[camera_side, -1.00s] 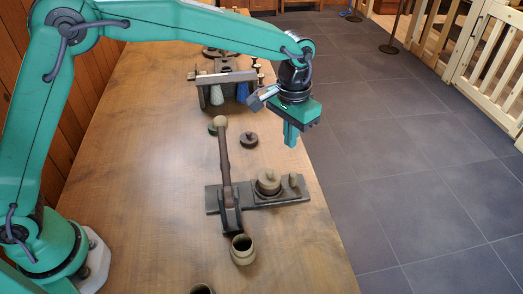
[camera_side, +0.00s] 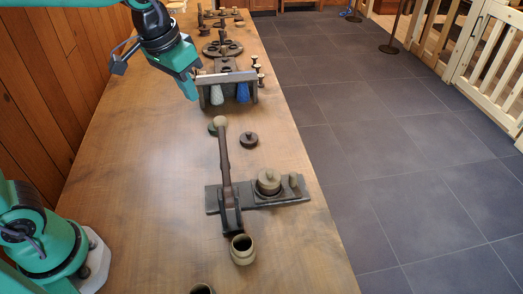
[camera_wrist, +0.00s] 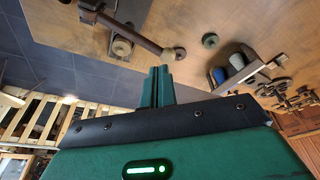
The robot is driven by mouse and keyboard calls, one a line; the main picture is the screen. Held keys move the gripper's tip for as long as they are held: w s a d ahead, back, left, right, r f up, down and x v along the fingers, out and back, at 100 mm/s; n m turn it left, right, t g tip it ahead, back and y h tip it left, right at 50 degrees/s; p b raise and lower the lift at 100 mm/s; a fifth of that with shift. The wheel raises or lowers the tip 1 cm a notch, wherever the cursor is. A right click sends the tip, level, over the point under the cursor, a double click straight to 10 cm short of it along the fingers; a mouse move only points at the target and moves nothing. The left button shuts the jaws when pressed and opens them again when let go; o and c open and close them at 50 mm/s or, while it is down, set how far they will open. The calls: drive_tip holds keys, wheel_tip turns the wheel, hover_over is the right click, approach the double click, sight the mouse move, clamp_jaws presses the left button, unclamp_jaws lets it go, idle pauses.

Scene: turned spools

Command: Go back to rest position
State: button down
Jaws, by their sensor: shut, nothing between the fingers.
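My gripper (camera_side: 190,88) is green and shut, with nothing between its fingers. In the side view it hangs in the air at the upper left, left of the rack with blue and white spools (camera_side: 228,82). In the wrist view my shut fingers (camera_wrist: 158,80) stick up in the middle of the picture. The lever press (camera_side: 226,180) stands on its dark base plate, its long handle pointing to the back of the table. A round spool-like part (camera_side: 267,183) sits on that plate. The upper part of my arm is partly out of the side view.
An open brown cup (camera_side: 242,250) stands at the front, another at the bottom edge. A round holed stand (camera_side: 222,48) is at the back. A wooden wall (camera_side: 40,90) borders the left.

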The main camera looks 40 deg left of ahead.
drive_tip(key=s+a+f+t, duration=0.1)
drive_tip(key=s+a, duration=0.3)
drive_tip(key=s, duration=0.2)
drive_tip(key=s+a+f+n+t, duration=0.1)
drive_tip(key=s+a, duration=0.2)
drive_tip(key=s, duration=0.4)
drive_tip(key=shift+a+y, duration=0.3)
drive_tip(key=shift+a, duration=0.1)
